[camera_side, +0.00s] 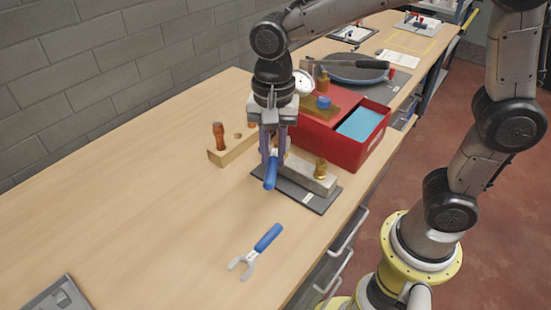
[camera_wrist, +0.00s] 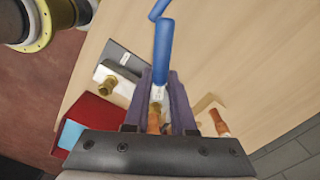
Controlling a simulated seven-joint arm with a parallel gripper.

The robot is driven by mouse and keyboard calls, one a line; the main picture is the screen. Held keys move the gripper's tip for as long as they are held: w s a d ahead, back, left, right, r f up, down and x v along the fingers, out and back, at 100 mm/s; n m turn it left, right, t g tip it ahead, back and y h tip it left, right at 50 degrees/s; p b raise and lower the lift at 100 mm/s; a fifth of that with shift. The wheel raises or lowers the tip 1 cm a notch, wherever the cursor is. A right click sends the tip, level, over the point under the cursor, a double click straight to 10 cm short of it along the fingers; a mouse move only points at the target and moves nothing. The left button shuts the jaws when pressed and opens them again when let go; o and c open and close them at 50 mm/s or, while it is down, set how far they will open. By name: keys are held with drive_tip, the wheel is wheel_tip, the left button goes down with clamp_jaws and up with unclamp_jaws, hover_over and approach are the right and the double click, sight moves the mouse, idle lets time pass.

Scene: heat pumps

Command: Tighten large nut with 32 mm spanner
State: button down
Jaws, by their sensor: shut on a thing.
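A spanner with a blue handle (camera_side: 270,172) is held between the purple fingers of my gripper (camera_side: 273,160), which is shut on it. In the wrist view its blue handle (camera_wrist: 163,55) extends away from the fingers, and its metal head is mostly hidden. A pale metal block (camera_side: 308,176) on a dark plate (camera_side: 322,205) stands just below and right of the gripper. A brass nut (camera_side: 320,168) is on its right end. A copper-coloured fitting (camera_wrist: 154,122) shows between the fingers; whether the spanner touches it cannot be told. No size marking is readable.
A second blue-handled open-ended spanner (camera_side: 267,239) lies on the table in front. A wooden block (camera_side: 230,148) with a copper-topped tool (camera_side: 219,136) is left of the gripper. A red box (camera_side: 345,150) stands behind right. The table's left side (camera_side: 120,200) is largely clear.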

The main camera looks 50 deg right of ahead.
drive_tip(key=shift+w+d+f, duration=0.1)
drive_tip(key=shift+d+f, duration=0.15)
drive_tip(key=shift+f, duration=0.1)
drive_tip(key=shift+w+d+f, duration=0.2)
drive_tip(key=shift+d+f, duration=0.15)
drive_tip(key=shift+f, duration=0.4)
drive_tip(key=shift+w+d+f, duration=0.2)
drive_tip(key=shift+d+f, duration=0.2)
drive_tip(key=shift+f, duration=0.35)
drive_tip(key=shift+w+d+f, duration=0.2)
drive_tip(key=shift+d+f, duration=0.15)
drive_tip(key=shift+f, duration=0.4)
drive_tip(key=shift+w+d, duration=0.1)
drive_tip(key=shift+w+d, duration=0.15)
drive_tip(key=shift+d, duration=0.15)
drive_tip(key=shift+w+d, duration=0.4)
drive_tip(key=shift+d, duration=0.35)
